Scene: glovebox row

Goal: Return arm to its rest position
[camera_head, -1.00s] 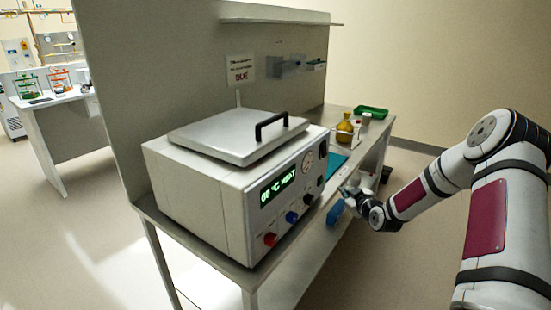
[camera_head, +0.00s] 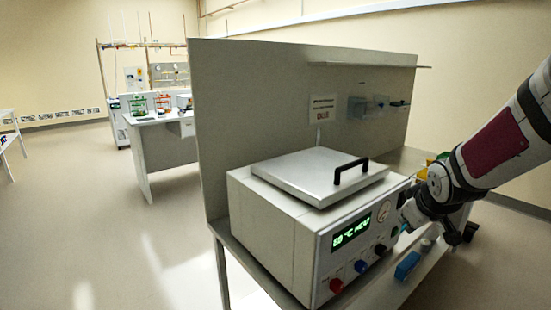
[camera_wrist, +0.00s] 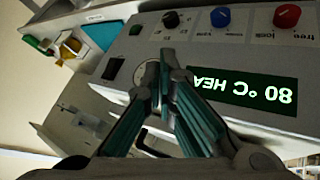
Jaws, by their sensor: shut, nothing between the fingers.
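My gripper (camera_wrist: 170,50) is in the middle of the wrist view. Its teal-sided fingers come together at the tips, with nothing held between them. In the head view my arm comes in from the right, and the gripper end is beside the right part of the heater box's front panel. The grey heater box (camera_head: 272,225) stands on the bench. Its green display (camera_head: 351,231) reads 80 °C HEAT, and this display also shows upside down in the wrist view (camera_wrist: 243,91). I cannot tell whether the fingertips touch the panel.
The flat lid (camera_head: 310,172) with a black handle is on the box. A tall grey panel (camera_head: 250,110) stands behind. Open floor (camera_head: 110,220) lies to the left.

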